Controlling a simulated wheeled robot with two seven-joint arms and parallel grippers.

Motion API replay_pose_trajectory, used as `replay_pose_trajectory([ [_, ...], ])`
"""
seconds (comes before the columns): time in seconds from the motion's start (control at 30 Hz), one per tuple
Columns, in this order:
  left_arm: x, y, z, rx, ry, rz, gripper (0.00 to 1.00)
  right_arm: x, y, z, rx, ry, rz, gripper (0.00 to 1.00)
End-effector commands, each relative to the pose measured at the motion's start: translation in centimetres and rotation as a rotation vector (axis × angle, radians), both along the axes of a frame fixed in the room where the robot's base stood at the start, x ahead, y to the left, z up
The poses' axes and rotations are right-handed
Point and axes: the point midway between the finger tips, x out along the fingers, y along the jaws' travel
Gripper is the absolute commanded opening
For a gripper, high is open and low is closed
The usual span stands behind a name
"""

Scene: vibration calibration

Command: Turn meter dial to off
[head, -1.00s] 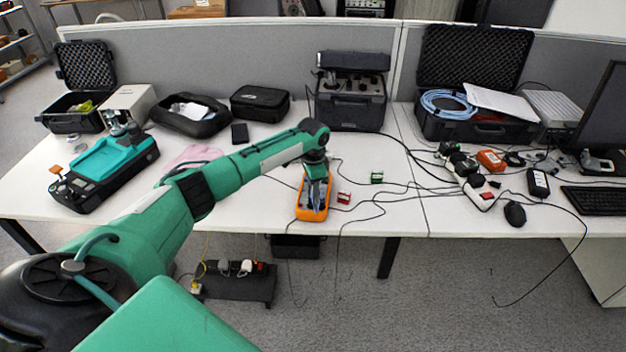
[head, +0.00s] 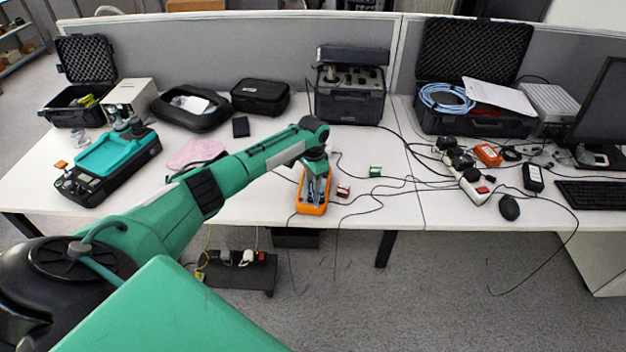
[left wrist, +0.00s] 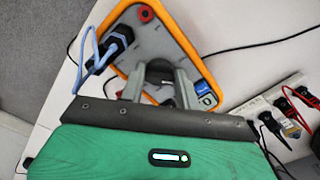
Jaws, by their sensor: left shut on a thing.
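The orange-edged meter (head: 312,208) lies on the white desk near its front edge, with a grey face. It also shows in the left wrist view (left wrist: 190,42), with a red socket and a dark plug with a blue lead on its face. My left gripper (head: 316,190) reaches down onto the meter. In the left wrist view the grey fingers of my left gripper (left wrist: 160,88) are close together over the meter's face, shut on the dial, which they mostly hide. The dial's setting cannot be read. My right gripper is not in view.
Small red (head: 343,192) and green (head: 375,171) blocks with black cables lie right of the meter. A power strip (head: 470,185) and mouse (head: 509,207) are further right. A teal-topped device (head: 108,155) stands at left, a black case (head: 349,100) behind.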

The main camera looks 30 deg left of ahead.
Motion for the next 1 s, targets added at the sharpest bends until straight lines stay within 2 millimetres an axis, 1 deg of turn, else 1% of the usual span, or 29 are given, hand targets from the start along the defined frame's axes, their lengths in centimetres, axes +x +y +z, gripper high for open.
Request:
replay_pose_trajectory([
  [0.03, 0.0, 0.0, 0.0, 0.000, -0.002, 0.000, 0.10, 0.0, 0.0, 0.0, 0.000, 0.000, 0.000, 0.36],
  [0.07, 0.0, 0.0, 0.1, 0.000, -0.002, 0.000, 0.36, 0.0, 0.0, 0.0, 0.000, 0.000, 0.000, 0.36],
  [0.1, 0.0, 0.0, 0.1, 0.000, -0.002, 0.000, 0.44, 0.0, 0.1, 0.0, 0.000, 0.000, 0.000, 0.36],
  [0.13, 0.0, 0.0, 0.1, 0.000, -0.002, -0.001, 0.50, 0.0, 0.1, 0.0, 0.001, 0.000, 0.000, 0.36],
  [0.17, 0.0, 0.0, 0.1, 0.000, -0.002, -0.001, 0.54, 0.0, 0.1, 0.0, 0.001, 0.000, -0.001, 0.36],
  [0.43, 0.0, 0.0, 0.1, 0.000, -0.001, -0.001, 0.54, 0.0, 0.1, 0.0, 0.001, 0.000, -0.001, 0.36],
  [0.57, 0.1, 0.0, 0.9, -0.001, -0.004, -0.002, 0.54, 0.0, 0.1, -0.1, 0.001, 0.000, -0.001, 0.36],
  [0.67, 0.1, 0.1, 2.5, 0.000, -0.004, -0.003, 0.54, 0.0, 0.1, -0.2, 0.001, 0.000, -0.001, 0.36],
  [0.77, 0.1, 0.0, 4.6, 0.000, -0.005, -0.002, 0.54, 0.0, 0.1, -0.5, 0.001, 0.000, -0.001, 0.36],
  [0.9, 0.1, 0.1, 8.0, 0.000, -0.005, -0.002, 0.54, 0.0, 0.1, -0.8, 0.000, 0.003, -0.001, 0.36],
  [1.0, 0.1, 0.0, 10.0, -0.001, -0.004, -0.002, 0.54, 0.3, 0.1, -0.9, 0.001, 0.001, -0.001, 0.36],
])
